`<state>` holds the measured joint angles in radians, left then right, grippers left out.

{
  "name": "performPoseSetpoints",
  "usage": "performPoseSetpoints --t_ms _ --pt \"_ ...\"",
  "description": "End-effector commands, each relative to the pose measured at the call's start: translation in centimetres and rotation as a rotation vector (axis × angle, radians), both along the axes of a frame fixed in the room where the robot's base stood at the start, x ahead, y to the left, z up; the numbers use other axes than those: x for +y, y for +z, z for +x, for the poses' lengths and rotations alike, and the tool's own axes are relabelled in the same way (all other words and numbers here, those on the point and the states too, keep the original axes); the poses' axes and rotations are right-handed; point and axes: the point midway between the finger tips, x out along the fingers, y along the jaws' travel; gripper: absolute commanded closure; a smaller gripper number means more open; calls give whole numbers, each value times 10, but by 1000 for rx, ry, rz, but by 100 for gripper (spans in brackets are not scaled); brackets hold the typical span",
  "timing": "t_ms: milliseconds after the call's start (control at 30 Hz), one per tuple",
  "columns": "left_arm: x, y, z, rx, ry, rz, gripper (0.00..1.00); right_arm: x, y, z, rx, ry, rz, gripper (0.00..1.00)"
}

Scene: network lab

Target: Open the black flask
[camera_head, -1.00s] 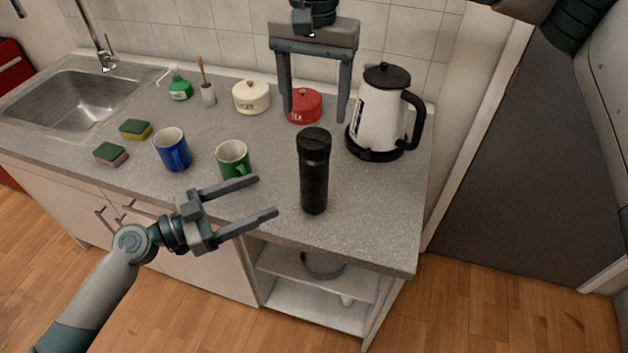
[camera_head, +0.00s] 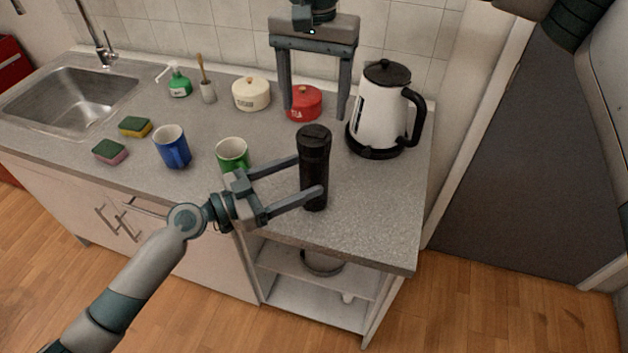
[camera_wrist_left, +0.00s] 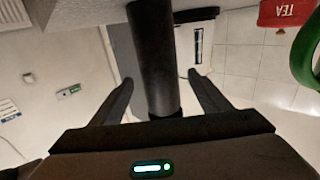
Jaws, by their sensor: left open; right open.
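The black flask (camera_head: 313,158) stands upright on the counter near its front edge, with its dark lid (camera_head: 314,137) on top. My left gripper (camera_head: 311,177) is open, with its fingers reaching to either side of the flask's body. In the left wrist view the flask (camera_wrist_left: 154,55) runs between the two spread fingers (camera_wrist_left: 163,88), with gaps showing on both sides. My right gripper (camera_head: 314,112) is open and empty, pointing down above and behind the flask, in front of the red tea pot.
A white kettle (camera_head: 380,112) stands right of the flask. A green mug (camera_head: 232,153) and a blue mug (camera_head: 171,147) stand to the left. The red tea pot (camera_head: 304,104) and a cream sugar pot (camera_head: 251,94) stand behind. The counter's front right (camera_head: 372,225) is clear.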

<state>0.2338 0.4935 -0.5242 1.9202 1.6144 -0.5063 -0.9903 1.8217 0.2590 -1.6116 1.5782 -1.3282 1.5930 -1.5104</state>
Motion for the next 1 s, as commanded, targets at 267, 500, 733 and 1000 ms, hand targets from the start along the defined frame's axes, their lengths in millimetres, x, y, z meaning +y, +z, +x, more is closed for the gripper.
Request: performPoseSetpoints --t_ms 267,500,733,1000 --pt "-40 1 21 -1 0 -3 30 0 0 0 0 0 0 32" --pt "-60 1 32 -1 1 0 30 0 0 0 0 0 0 32" --pt "-65 0 35 0 0 0 30 0 0 0 0 0 0 32" --pt "-64 0 35 -1 0 0 49 0 0 0 0 0 0 32"
